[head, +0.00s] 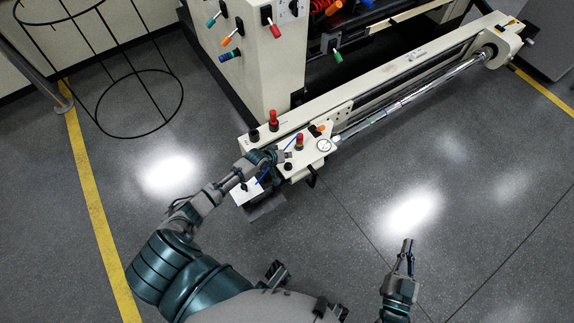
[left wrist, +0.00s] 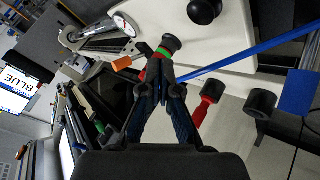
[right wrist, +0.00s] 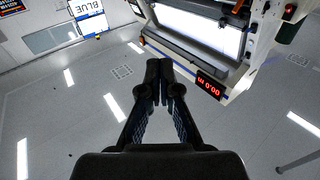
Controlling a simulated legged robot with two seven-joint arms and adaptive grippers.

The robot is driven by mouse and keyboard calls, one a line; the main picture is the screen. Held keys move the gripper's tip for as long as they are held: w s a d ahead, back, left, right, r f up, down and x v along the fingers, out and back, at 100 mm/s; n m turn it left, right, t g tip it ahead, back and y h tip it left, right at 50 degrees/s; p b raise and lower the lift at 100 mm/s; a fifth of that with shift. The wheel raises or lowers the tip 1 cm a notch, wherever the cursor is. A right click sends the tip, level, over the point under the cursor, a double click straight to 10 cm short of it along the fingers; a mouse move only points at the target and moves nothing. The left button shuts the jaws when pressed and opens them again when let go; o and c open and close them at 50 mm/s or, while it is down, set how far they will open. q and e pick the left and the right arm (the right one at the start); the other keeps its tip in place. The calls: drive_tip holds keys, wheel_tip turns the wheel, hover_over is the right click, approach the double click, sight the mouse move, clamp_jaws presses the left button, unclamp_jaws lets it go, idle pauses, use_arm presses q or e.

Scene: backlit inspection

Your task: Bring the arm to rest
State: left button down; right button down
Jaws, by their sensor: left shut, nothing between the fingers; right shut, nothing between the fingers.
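My left gripper (head: 281,154) is shut and empty. It is over the near end of the machine's cream beam (head: 420,65), close to a knob with red and green bands (head: 299,142). In the left wrist view its closed fingertips (left wrist: 162,75) overlap the banded knob (left wrist: 168,44); whether they touch it I cannot tell. My right gripper (head: 407,246) is shut and empty over open floor at the lower right. In the right wrist view its fingertips (right wrist: 158,68) are together with nothing between them.
A cream machine cabinet (head: 272,70) with coloured levers stands behind the left gripper. A steel roller (head: 415,98) runs along the beam. A black wire frame (head: 140,103) stands at the upper left by a yellow floor line (head: 92,200). Floor around the right gripper is clear.

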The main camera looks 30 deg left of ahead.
use_arm(q)
drive_tip(key=shift+f, duration=0.1)
use_arm(e)
drive_tip(key=shift+f, duration=0.1)
idle(0.5)
